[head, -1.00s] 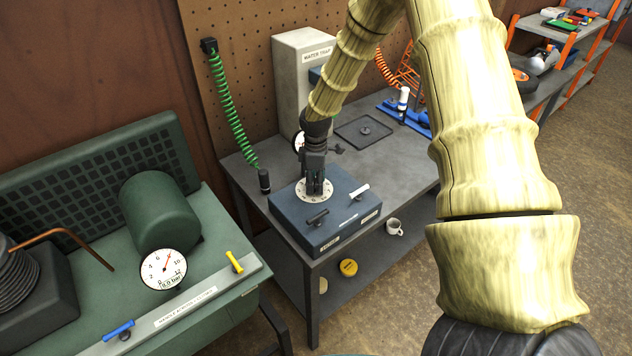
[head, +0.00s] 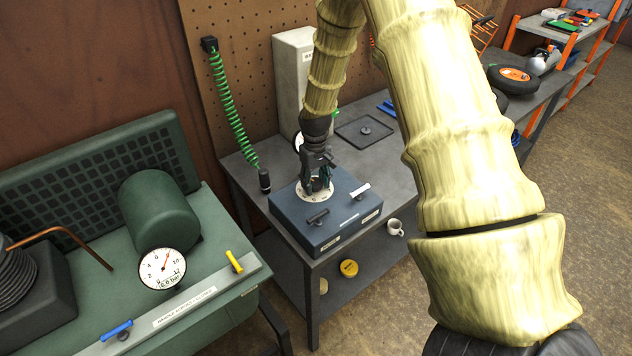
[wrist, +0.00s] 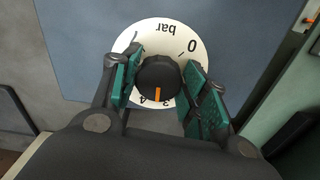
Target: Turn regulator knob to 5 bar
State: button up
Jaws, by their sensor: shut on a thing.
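The black regulator knob (wrist: 158,76) sits at the centre of a round white dial (wrist: 178,36) marked "bar". Its orange pointer stands between the 3 and the 4 in the wrist view. My gripper (wrist: 160,84) has its green pads on both sides of the knob and is shut on it. In the head view my gripper (head: 317,188) points down over the dial (head: 303,195) on top of the blue box (head: 335,227), and hides most of the knob. A white gauge (head: 297,142) behind my gripper is mostly hidden.
A black-handled lever (head: 318,216) and a white-handled lever (head: 360,190) stand on the box near the dial. A green compressor with a gauge (head: 162,268) is at left. A black tray (head: 364,132) lies behind the box. A green coiled hose (head: 228,110) hangs at the back.

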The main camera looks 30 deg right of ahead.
jog(key=m, duration=0.6)
jog(key=shift+w+m, duration=0.1)
jog(key=shift+m, duration=0.2)
jog(key=m, duration=0.5)
jog(key=shift+w+a+m, duration=0.1)
jog(key=shift+a+m, duration=0.05)
jog(key=shift+m, duration=0.25)
jog(key=o, duration=1)
jog(key=shift+r, duration=0.1)
